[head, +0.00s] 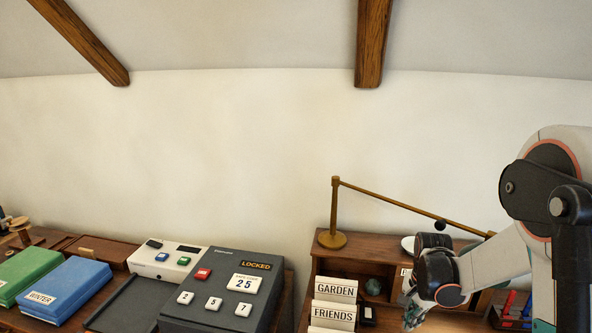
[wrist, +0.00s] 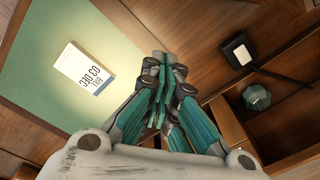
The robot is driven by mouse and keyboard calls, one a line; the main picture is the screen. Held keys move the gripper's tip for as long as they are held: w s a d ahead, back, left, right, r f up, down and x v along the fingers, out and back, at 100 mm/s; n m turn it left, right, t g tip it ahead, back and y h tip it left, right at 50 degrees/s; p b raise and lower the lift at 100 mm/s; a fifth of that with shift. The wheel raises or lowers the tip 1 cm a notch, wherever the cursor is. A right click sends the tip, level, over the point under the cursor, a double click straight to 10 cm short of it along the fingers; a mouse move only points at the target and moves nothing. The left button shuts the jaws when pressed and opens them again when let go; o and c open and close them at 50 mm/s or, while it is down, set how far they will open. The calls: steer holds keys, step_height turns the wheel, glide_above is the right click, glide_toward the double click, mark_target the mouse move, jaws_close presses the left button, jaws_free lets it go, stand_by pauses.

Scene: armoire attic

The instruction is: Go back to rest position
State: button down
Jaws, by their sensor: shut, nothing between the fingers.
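My gripper (wrist: 160,88) is shut and empty in the wrist view, its teal fingers pressed together over the desk's wooden edge. In the head view my gripper (head: 412,318) hangs low at the right, in front of the wooden desk shelf (head: 385,268). My arm reaches in from the right edge. The fingertips are small and partly cut off near the bottom of the head view.
A dark box marked LOCKED (head: 195,318) stands at the centre. Blue (head: 85,275) and green (head: 32,262) books lie left. GARDEN (head: 336,290) and FRIENDS (head: 333,312) cards stand beside my gripper. A brass lamp (head: 335,215) rises behind. A paper (wrist: 84,70) lies on green.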

steer(key=s+a+r+n+t, duration=0.2)
steer(key=s+a+r+n, duration=0.15)
steer(key=r, duration=0.65)
steer(key=s+a+r+n+t, duration=0.2)
steer(key=s+a+r+n, duration=0.2)
steer(key=s, duration=0.5)
steer(key=s+a+r+n+t, duration=0.2)
steer(key=s+a+r+n, duration=0.2)
steer(key=s, duration=0.6)
step_height(320, 180, up, 2)
steer(key=shift+r+n+t, duration=0.25)
steer(key=shift+n+t, duration=0.15)
steer(key=shift+n, duration=0.55)
steer(key=shift+w, duration=0.15)
